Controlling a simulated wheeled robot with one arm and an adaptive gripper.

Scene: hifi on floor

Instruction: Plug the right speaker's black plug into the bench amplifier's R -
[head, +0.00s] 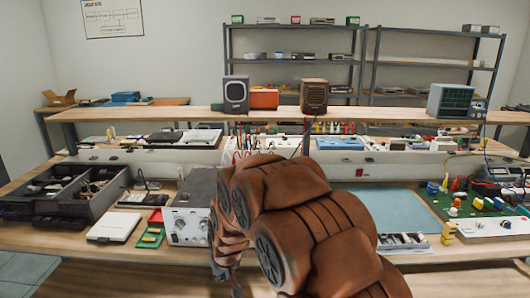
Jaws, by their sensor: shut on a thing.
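The bench amplifier (188,212) is a silver-grey box with knobs on its front, at the front edge of the bench, left of my arm. Its R - terminal cannot be made out. A brown speaker (314,95) stands on the upper shelf, with a thin dark cable running down from it behind my arm. A grey speaker (236,94) stands to its left. My gripper (226,275) points down by the amplifier's right front, low at the bench edge. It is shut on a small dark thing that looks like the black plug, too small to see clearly.
Open black drawers (70,192) with parts, a white box (114,228) and a green tray (150,236) lie left of the amplifier. A blue mat (400,210) is mostly bare on the right. A green board with terminals (475,204) stands at far right. My arm hides the bench middle.

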